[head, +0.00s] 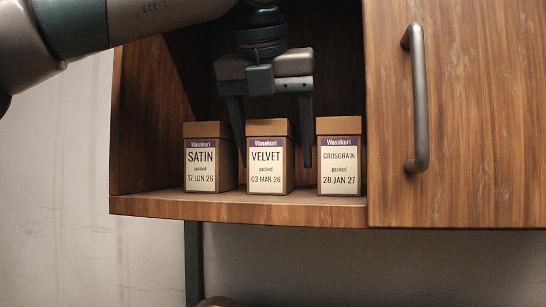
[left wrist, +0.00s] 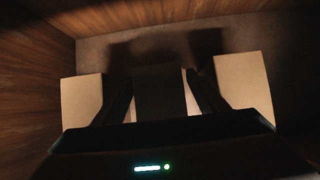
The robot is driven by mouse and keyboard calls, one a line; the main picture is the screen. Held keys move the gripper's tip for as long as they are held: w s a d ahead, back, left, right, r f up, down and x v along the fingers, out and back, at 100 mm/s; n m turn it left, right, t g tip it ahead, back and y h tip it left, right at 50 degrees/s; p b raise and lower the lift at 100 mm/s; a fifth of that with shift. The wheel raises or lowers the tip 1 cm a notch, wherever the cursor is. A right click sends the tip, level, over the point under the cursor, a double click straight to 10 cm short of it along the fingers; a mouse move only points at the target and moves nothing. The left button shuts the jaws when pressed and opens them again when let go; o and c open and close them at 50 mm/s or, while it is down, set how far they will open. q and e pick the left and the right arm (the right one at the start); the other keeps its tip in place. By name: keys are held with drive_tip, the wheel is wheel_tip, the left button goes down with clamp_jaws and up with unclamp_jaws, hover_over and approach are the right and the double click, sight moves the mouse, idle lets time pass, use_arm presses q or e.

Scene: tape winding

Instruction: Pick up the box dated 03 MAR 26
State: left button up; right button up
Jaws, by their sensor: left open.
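The box dated 03 MAR 26 (head: 266,160), labelled VELVET, stands upright in the middle of a row of three on the cabinet shelf. My left gripper (head: 273,155) points down over it, open, with one finger on each side of the box. I cannot tell whether the fingers touch it. In the left wrist view the middle box (left wrist: 158,92) lies dark in shadow between the fingers of the left gripper (left wrist: 160,85). My right gripper is not in view.
The SATIN box (head: 201,165), dated 17 JUN 26, stands close on the left. The GROSGRAIN box (head: 339,160), dated 28 JAN 27, stands close on the right. A wooden door (head: 480,110) with a metal handle (head: 420,100) covers the cabinet's right side. The shelf edge (head: 240,209) runs in front.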

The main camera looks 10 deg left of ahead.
use_arm(q)
drive_tip(key=shift+c, duration=0.5)
drive_tip(key=c, duration=1.1)
drive_tip(key=shift+r, duration=0.15)
